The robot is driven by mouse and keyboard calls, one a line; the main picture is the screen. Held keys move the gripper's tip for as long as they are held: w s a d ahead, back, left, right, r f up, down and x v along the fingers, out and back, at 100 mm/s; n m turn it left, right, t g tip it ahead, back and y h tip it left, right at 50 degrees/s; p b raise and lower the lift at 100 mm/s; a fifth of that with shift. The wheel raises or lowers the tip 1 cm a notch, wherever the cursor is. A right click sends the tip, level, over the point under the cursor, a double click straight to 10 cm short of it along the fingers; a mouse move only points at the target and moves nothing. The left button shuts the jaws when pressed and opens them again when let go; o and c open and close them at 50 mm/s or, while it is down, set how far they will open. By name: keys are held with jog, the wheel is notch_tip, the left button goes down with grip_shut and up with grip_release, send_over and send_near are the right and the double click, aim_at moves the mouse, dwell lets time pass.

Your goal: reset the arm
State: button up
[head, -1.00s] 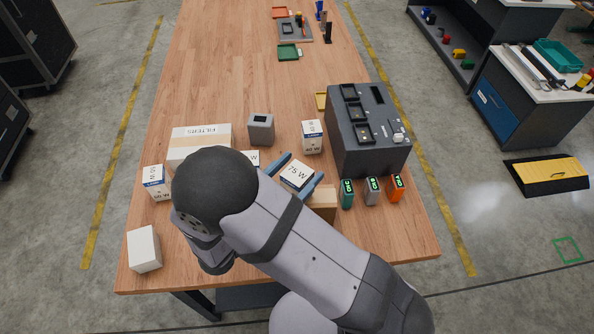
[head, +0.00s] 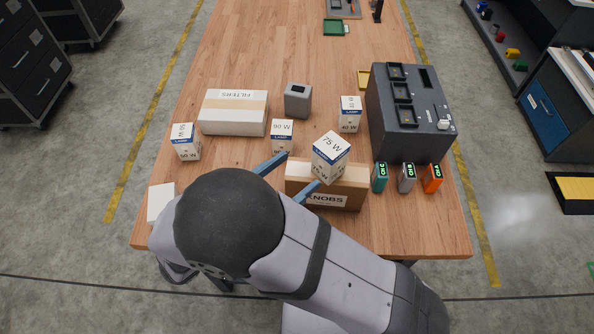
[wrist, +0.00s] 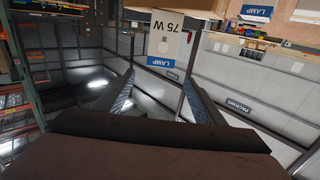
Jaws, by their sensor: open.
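My gripper (head: 289,176) is open and empty. Its two blue fingers point toward the 75 W lamp box (head: 330,157) and stop short of it. The white and blue 75 W box rests on top of the brown KNOBS carton (head: 350,190), near the front of the table. In the wrist view, the 75 W box (wrist: 164,42) shows beyond and between the two spread fingers (wrist: 158,80), apart from them. My dark round wrist and grey arm cover part of the table's front left.
Lamp boxes stand at the left (head: 186,142), middle (head: 282,137) and back (head: 350,114). A FILTERS carton (head: 234,112), a grey block (head: 298,100), a dark slotted station (head: 408,115) and three small coloured devices (head: 407,178) surround them. A white box (head: 160,203) is partly hidden.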

dwell(0.4)
jog(key=w+a+f+n+g+y+p, duration=0.1)
jog(key=w+a+n+y+p, duration=0.15)
jog(key=w+y, duration=0.45)
jog(key=w+a+f+n+g+y+p, duration=0.1)
jog(key=w+a+y, duration=0.3)
jog(key=w+y, duration=0.3)
jog(key=s+d+f+n+g+b, duration=0.1)
jog(key=s+d+f+n+g, duration=0.1)
jog(key=s+d+g, duration=0.3)
jog(key=s+d+f+n+g+h+b, duration=0.1)
jog(key=s+d+f+g, duration=0.4)
jog(key=s+d, duration=0.8)
jog(key=d+n+b, duration=0.1)
jog(key=d+n, duration=0.1)
jog(key=d, duration=0.4)
jog(key=shift+s+f+g, duration=0.3)
jog(key=shift+g, duration=0.1)
